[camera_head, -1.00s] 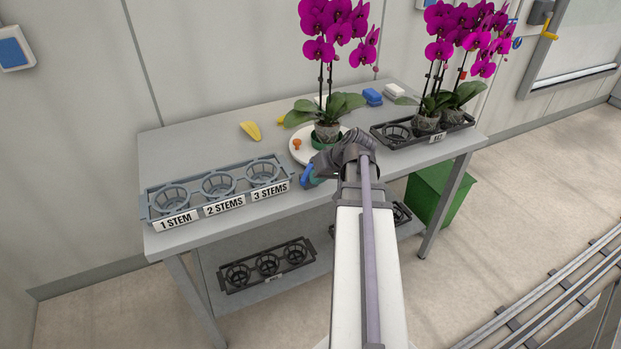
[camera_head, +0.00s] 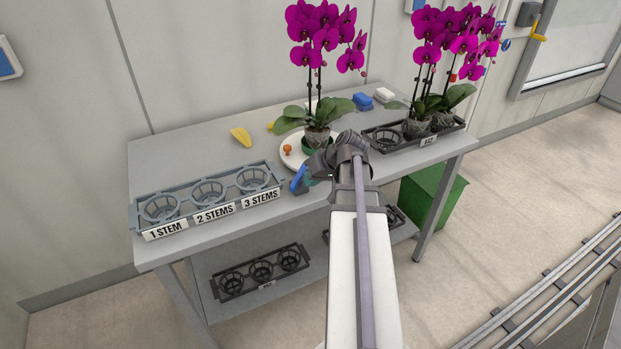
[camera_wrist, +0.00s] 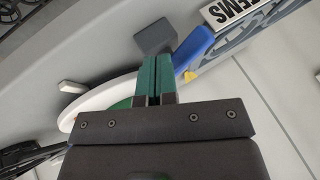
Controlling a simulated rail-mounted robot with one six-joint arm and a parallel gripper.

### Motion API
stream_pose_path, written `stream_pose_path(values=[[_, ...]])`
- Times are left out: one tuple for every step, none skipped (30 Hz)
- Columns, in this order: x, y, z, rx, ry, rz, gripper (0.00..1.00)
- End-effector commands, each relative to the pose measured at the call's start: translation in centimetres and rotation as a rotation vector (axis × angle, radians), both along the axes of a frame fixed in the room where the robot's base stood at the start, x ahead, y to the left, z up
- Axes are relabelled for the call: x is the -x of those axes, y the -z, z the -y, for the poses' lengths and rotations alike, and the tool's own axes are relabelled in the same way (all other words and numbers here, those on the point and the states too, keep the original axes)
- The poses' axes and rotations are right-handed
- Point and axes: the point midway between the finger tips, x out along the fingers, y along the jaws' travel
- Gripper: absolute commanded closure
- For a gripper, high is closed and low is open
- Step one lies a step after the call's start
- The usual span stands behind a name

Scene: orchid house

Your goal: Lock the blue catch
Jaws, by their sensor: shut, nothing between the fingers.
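The blue catch (camera_head: 298,180) is a slanted blue lever at the front of the table, just right of the labelled rack. In the wrist view the blue lever (camera_wrist: 194,48) lies beside a dark grey block (camera_wrist: 155,37), with a small yellow pointer (camera_wrist: 190,76) near its lower end. My gripper (camera_wrist: 152,62) has green fingers pressed together and empty. They point at the grey block, close beside the lever; I cannot tell whether they touch it. In the head view my wrist hides most of the fingers. A round white plate (camera_head: 291,160) carries a potted orchid behind my gripper.
A grey-blue rack (camera_head: 207,217) with three empty baskets stands left of the catch. A black tray (camera_head: 461,124) with orchids is at the right. An orange knob (camera_head: 287,149) sits on the plate. A yellow object (camera_head: 240,137) and a blue block (camera_head: 362,102) lie farther back.

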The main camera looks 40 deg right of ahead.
Motion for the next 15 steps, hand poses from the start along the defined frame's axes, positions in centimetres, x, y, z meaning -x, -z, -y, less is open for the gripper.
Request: stream_pose_path(values=[[0.5,0.0,0.1,0.000,0.000,0.000,1.00],[0.9,0.0,0.1,0.001,-0.001,0.000,1.00],[1.5,0.0,0.2,0.000,-0.002,0.000,1.00],[1.9,0.0,0.3,-0.001,-0.005,-0.001,1.00],[2.4,0.0,0.4,0.000,-0.008,-0.001,1.00],[3.1,-1.4,0.3,-0.001,-0.008,0.000,1.00],[3.5,-2.4,0.2,-0.001,-0.008,0.000,1.00],[4.0,-3.1,0.1,-0.001,-0.008,0.000,1.00],[4.6,-3.9,0.0,0.000,-0.009,0.000,1.00],[5.0,-4.5,0.0,-0.001,-0.009,-0.001,1.00],[5.5,-5.1,-0.1,-0.001,-0.009,-0.001,1.00],[6.0,-5.8,-0.2,-0.001,-0.008,0.000,1.00],[6.4,-6.3,-0.2,-0.001,-0.008,0.000,1.00],[6.7,-6.7,-0.2,0.000,-0.009,0.000,1.00],[7.1,-7.2,-0.3,0.000,-0.009,0.000,1.00]])
